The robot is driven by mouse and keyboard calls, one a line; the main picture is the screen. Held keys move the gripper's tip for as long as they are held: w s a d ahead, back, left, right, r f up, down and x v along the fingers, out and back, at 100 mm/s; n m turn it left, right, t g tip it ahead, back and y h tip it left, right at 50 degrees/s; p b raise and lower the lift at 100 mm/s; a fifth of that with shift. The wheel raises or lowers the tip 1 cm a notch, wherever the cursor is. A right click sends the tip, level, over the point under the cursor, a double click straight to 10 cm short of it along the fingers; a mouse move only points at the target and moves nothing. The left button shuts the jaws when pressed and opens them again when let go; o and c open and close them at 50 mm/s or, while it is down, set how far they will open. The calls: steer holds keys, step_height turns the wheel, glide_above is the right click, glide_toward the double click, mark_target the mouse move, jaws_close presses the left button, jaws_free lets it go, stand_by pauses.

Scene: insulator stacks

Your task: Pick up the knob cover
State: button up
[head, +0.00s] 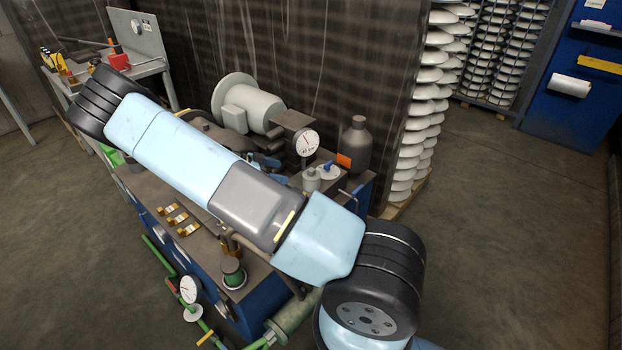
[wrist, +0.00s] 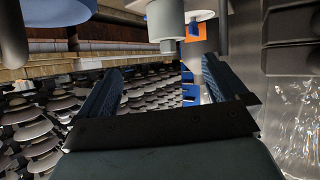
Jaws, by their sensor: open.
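I cannot tell for sure which part is the knob cover. In the head view my arm covers much of the bench.
A motor (head: 251,104) is at the back of the bench. Stacked white insulators (head: 424,110) stand to the right. Brass pieces (head: 178,219) lie at the front left. The floor at right is clear.

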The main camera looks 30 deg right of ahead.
mark_target(305, 177)
steer(key=shift+h, duration=0.5)
steer(key=x, duration=0.3)
steer(key=f+x, duration=0.1)
steer(key=x, duration=0.2)
steer(key=w+x, duration=0.1)
steer(key=x, duration=0.2)
steer(key=shift+a+f, duration=0.1)
steer(key=shift+f, duration=0.15)
steer(key=shift+f+x, duration=0.2)
steer(key=shift+x, duration=2.4)
steer(key=shift+w, duration=0.1)
steer(key=c, duration=1)
